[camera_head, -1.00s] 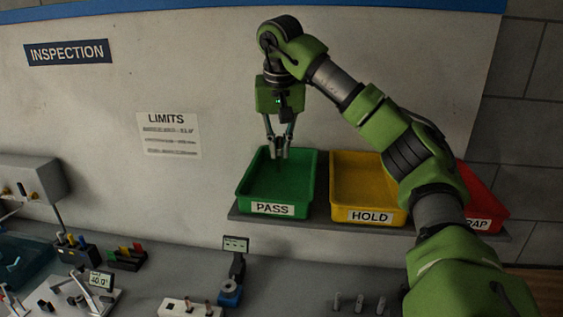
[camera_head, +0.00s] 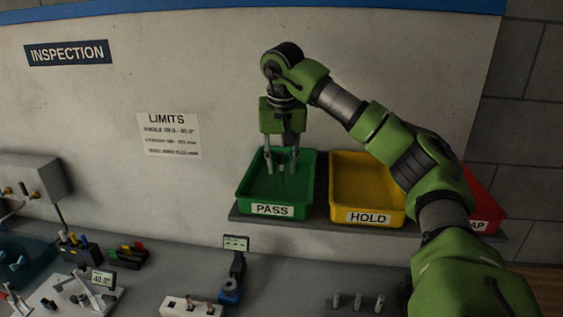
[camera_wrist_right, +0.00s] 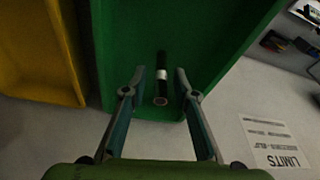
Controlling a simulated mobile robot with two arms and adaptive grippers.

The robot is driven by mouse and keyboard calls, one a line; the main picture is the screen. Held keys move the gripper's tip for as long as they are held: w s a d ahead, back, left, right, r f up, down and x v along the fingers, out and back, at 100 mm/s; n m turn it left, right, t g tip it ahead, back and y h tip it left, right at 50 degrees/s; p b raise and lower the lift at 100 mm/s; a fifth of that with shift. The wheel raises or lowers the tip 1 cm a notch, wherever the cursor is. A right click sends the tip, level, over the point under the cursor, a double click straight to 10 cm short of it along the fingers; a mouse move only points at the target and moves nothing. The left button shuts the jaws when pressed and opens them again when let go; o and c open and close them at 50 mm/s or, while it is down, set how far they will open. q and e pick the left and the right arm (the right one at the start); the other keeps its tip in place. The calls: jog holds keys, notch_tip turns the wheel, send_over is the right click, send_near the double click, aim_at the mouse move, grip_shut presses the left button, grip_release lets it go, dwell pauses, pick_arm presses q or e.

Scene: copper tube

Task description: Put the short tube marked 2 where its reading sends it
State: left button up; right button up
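My right gripper (camera_head: 282,163) hangs over the green PASS tray (camera_head: 272,210), its two fingers spread apart. In the right wrist view the open fingers (camera_wrist_right: 158,85) stand on either side of a short dark tube (camera_wrist_right: 161,88) with a white band. A gap shows between the tube and each finger. The tube is seen against the green tray (camera_wrist_right: 215,40); whether it rests on the tray floor I cannot tell. The mark on its band is not readable. My left gripper is not in view.
The yellow HOLD tray (camera_head: 350,195) and a red tray (camera_head: 484,205), partly behind my right arm, share the shelf with PASS.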

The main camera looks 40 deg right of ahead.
jog(key=shift+a+r+b, duration=0.15)
jog(key=shift+r+b, duration=0.15)
jog(key=shift+r, duration=0.3)
jog(key=v, duration=1.1)
jog(key=shift+p, duration=0.3)
